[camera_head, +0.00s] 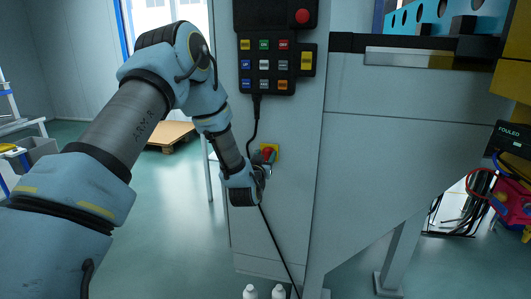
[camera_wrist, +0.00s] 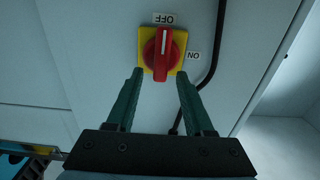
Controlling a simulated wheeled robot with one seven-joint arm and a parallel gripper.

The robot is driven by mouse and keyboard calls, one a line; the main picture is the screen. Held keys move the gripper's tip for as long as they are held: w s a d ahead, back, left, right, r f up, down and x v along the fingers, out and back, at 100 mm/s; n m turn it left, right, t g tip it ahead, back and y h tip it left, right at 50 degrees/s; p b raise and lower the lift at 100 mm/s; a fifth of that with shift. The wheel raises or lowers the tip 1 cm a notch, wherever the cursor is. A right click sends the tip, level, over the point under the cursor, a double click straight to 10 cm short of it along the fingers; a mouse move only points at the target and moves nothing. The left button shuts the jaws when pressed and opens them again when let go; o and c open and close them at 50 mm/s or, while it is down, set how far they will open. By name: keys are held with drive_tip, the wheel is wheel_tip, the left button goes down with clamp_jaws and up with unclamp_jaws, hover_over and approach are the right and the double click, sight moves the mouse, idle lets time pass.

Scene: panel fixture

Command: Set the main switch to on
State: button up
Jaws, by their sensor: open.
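The main switch is a red rotary knob (camera_wrist: 162,52) on a yellow square plate (camera_wrist: 145,36), fixed to the grey cabinet. In the wrist view its handle and white mark point up at the upside-down OFF label (camera_wrist: 163,18); the ON label (camera_wrist: 193,55) is to the right. My gripper (camera_wrist: 160,74) is open and empty, its two green fingertips spread at the plate's lower edge in the picture, apart from the knob's handle. In the head view the switch (camera_head: 268,152) shows just above my wrist, and my fingers are mostly hidden there.
A black cable (camera_wrist: 211,60) runs close beside the switch. A button pendant (camera_head: 267,65) hangs above it on the cabinet (camera_head: 295,130). White bottles (camera_head: 250,291) stand below. A wooden pallet (camera_head: 171,136) lies on the open floor to the left.

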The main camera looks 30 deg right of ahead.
drive_tip(key=shift+w+d, duration=0.1)
drive_tip(key=shift+w, duration=0.05)
clamp_jaws()
idle(0.4)
